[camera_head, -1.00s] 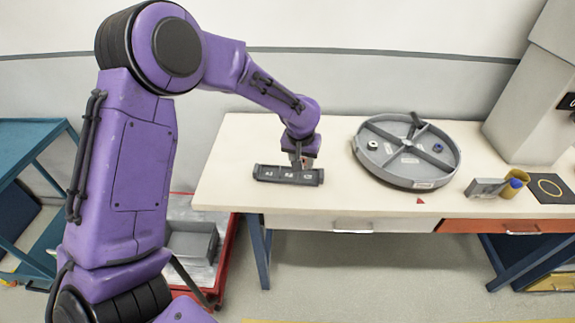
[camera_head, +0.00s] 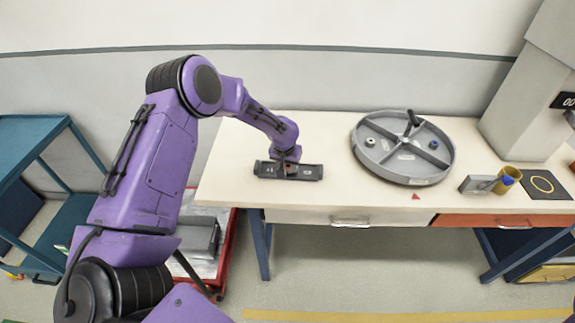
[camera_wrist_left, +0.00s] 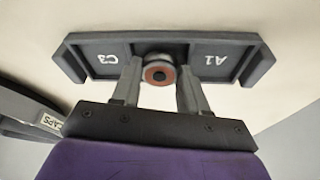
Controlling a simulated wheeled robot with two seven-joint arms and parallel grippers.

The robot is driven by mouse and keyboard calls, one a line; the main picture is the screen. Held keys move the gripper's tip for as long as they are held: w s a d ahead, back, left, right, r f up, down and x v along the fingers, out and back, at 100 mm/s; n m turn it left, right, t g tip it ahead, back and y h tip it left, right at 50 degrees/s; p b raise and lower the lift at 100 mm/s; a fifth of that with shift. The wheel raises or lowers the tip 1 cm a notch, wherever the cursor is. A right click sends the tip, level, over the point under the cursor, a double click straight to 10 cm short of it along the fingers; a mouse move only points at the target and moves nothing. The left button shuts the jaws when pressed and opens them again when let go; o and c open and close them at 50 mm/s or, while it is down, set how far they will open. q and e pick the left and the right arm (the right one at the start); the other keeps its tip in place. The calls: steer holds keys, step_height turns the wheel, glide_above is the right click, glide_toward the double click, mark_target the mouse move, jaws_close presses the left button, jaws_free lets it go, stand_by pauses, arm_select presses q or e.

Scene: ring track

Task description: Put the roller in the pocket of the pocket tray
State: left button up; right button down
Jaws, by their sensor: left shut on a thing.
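The pocket tray (camera_head: 312,172) is a long dark grey tray on the left part of the white table. In the left wrist view the tray (camera_wrist_left: 210,50) shows pockets labelled C3 and A1 at its two ends. My left gripper (camera_head: 286,166) is over the tray's middle. It is shut on the roller (camera_wrist_left: 158,72), which shows its round end with a reddish ring and dark centre between the fingers (camera_wrist_left: 157,90). The roller covers much of the middle pocket; I cannot tell whether it touches the tray floor. My right gripper is not in view.
A round grey divided tray (camera_head: 404,148) with a handle and small parts stands right of the pocket tray. A grey block (camera_head: 477,185), a yellow cup (camera_head: 508,176) and a dark mat with a yellow ring (camera_head: 543,186) are farther right. Bare table lies around the pocket tray.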

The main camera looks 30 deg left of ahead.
mark_target(288, 167)
arm_select(q)
steer(key=shift+s+d+f, duration=0.2)
steer(key=shift+s+f, duration=0.35)
steer(key=shift+f, duration=0.2)
steer(key=o, duration=1.1)
steer(key=shift+o, duration=0.2)
steer(key=shift+r, duration=0.25)
step_height(288, 167, up, 4)
steer(key=shift+w+a+r+b, duration=0.1)
steer(key=shift+r+b, duration=0.1)
steer(key=shift+b, duration=0.25)
steer(key=v, duration=0.8)
steer(key=shift+b, duration=0.35)
